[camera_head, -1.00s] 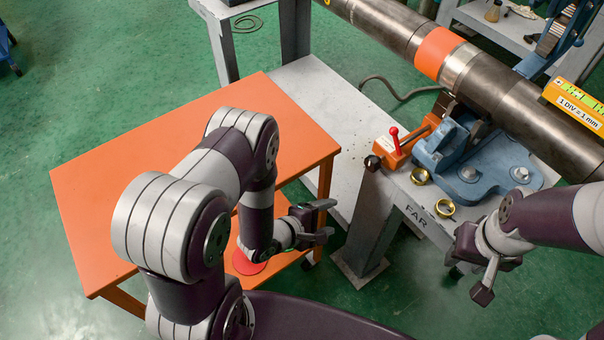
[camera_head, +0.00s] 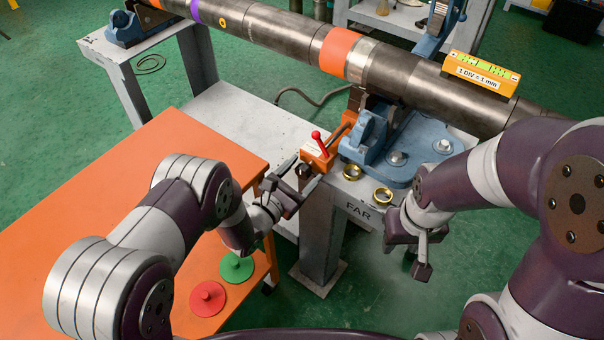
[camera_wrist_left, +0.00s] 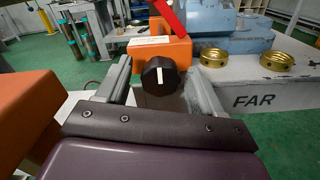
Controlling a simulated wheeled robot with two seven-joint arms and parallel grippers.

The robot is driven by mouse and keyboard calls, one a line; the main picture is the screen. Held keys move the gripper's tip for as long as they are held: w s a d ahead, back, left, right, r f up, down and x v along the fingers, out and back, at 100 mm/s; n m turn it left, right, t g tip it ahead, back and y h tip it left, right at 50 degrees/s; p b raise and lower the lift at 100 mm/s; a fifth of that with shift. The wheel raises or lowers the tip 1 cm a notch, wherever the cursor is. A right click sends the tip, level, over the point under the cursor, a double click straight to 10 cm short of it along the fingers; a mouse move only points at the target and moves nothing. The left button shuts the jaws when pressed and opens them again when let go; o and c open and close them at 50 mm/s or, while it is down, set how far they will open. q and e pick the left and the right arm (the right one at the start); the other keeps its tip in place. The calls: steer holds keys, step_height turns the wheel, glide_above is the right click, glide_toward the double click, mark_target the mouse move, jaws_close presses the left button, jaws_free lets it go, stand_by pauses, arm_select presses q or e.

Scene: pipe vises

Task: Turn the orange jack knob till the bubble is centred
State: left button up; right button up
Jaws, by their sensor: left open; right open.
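The orange jack (camera_head: 318,158) sits on the near end of the grey stand marked FAR, with a red lever on top. Its black knob with a white pointer line (camera_wrist_left: 160,76) faces my left wrist camera. My left gripper (camera_head: 288,180) is open; in the left wrist view its fingers stand on either side of the knob, and I cannot tell whether they touch it. The yellow level (camera_head: 481,70), labelled 1 DIV = 1 mm, rests on the pipe (camera_head: 430,85); its green vial shows, but the bubble is too small to read. My right gripper (camera_head: 408,255) is open and empty, right of the stand.
Two brass rings (camera_head: 352,171) lie on the stand (camera_head: 322,225) beside the blue vise (camera_head: 400,150). An orange table (camera_head: 100,185) fills the left, with a red disc (camera_head: 207,298) and a green disc (camera_head: 236,267) below it. Green floor is clear at front right.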

arm_select(q)
steer(key=shift+w+d, duration=0.15)
steer(key=shift+w, duration=0.05)
steer(key=c, duration=1.1)
steer(key=shift+o, duration=0.2)
steer(key=shift+s, duration=0.1)
